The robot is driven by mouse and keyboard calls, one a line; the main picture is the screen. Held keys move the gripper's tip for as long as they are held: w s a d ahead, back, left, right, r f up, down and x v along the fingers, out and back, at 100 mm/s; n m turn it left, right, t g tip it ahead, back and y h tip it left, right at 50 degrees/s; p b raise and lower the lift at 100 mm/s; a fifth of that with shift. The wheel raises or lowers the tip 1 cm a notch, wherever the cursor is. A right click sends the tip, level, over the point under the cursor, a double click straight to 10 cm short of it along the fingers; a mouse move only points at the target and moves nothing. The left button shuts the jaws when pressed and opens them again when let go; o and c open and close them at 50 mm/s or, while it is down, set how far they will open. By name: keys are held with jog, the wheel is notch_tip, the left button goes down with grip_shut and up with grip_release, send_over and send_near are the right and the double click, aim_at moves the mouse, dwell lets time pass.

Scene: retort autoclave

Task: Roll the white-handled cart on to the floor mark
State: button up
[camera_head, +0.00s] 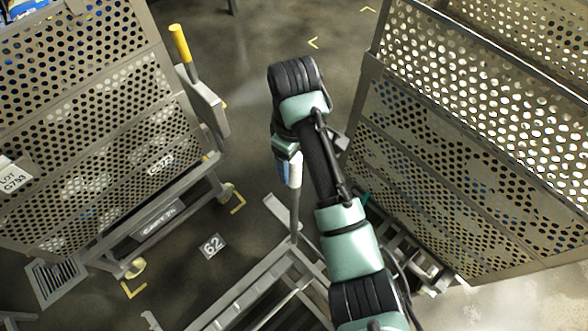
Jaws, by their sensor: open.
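A low grey cart frame (262,268) is at the bottom middle, partly cut off and partly behind my arm. An upright post at its far end carries a white handle (289,172), with some blue beside it. My gripper (287,150) is open directly above and at the top of this handle; its fingertips are mostly hidden, so I cannot tell if they touch it. Yellow corner brackets on the floor (237,203) lie left of the cart, with further yellow corners (314,43) at the top middle. I cannot tell which set is the task's mark.
A perforated basket on a cart with a yellow handle (179,42) stands at left. A large perforated basket (470,130) fills the right. A floor plate reading 62 (212,246) and a drain grate (53,283) lie at left. Open floor stretches beyond my gripper.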

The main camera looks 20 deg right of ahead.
jog(key=shift+f, duration=1.35)
jog(key=shift+c, duration=0.2)
grip_shut()
